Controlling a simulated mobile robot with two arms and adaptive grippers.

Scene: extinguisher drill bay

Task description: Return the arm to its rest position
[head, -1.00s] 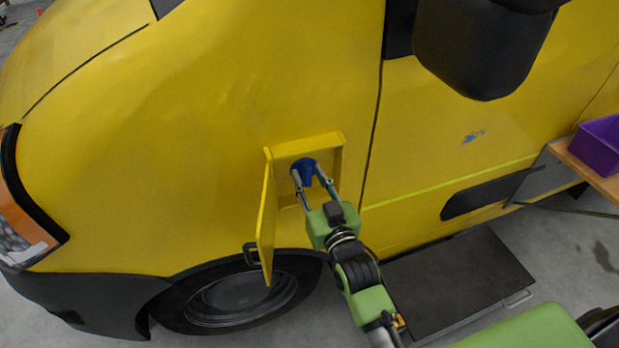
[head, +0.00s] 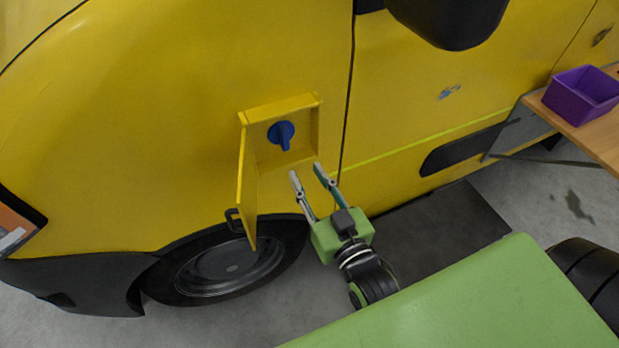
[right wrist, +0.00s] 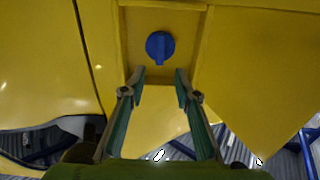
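My right gripper (head: 306,173) is open and empty, in front of and below the open compartment in the yellow vehicle's side. Its two fingers also show in the right wrist view (right wrist: 159,78), spread apart with nothing between them. The blue knob (head: 281,134) sits on the compartment's back wall, its handle pointing down in the head view. It also shows in the right wrist view (right wrist: 160,47), beyond the fingertips and clear of them. The compartment door (head: 247,190) hangs open on the left side, with a dark handle (head: 234,221). My left gripper is not in view.
The yellow vehicle (head: 170,120) fills the far side, with a wheel (head: 230,268) below the door and a black mirror (head: 450,20) above. A dark mat (head: 440,222) lies on the floor. A wooden table (head: 600,138) with a purple bin (head: 581,95) stands at right.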

